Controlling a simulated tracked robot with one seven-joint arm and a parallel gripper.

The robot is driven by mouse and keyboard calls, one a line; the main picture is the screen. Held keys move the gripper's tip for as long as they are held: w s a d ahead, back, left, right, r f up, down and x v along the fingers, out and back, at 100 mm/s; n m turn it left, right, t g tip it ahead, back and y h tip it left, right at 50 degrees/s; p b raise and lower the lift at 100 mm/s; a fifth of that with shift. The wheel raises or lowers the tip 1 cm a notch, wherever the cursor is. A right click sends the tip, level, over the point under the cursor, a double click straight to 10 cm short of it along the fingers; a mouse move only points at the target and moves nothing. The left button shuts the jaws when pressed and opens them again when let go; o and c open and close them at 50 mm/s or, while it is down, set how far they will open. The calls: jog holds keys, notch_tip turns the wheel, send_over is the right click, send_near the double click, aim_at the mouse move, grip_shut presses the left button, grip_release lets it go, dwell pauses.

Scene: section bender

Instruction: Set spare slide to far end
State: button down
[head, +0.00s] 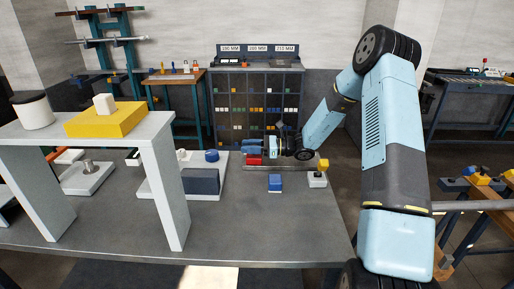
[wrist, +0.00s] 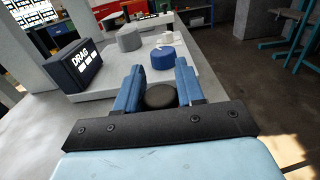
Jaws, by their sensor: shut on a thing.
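My gripper (head: 264,149) reaches in from the right, low over the bench, at the left part of a grey rail (head: 290,167). In the wrist view its two blue fingers (wrist: 158,88) are shut on a dark round knob (wrist: 160,96). A red block (head: 254,161) sits at the rail's left end, just below the fingers. It looks like the slide under the knob, but the wrist view does not show the red part, and the join is hidden. The rest of the rail to the right looks bare.
Left are a pale plate with a blue cylinder (head: 211,156) and dark "DRAG" box (wrist: 75,67). A grey raised shelf (head: 160,150) stands nearer.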

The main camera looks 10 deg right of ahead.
jog(key=shift+a+r, duration=0.1)
jog(key=shift+a, duration=0.15)
jog(key=c, duration=0.8)
grip_release()
jog(key=shift+w, duration=0.1)
jog(key=shift+d, duration=0.1)
jog(key=d, duration=0.4)
jog(key=s+d, duration=0.1)
jog(key=d, duration=0.4)
jog(key=s+d, duration=0.1)
jog(key=d, duration=0.3)
jog(key=shift+s+d, duration=0.1)
jog(key=shift+d, duration=0.15)
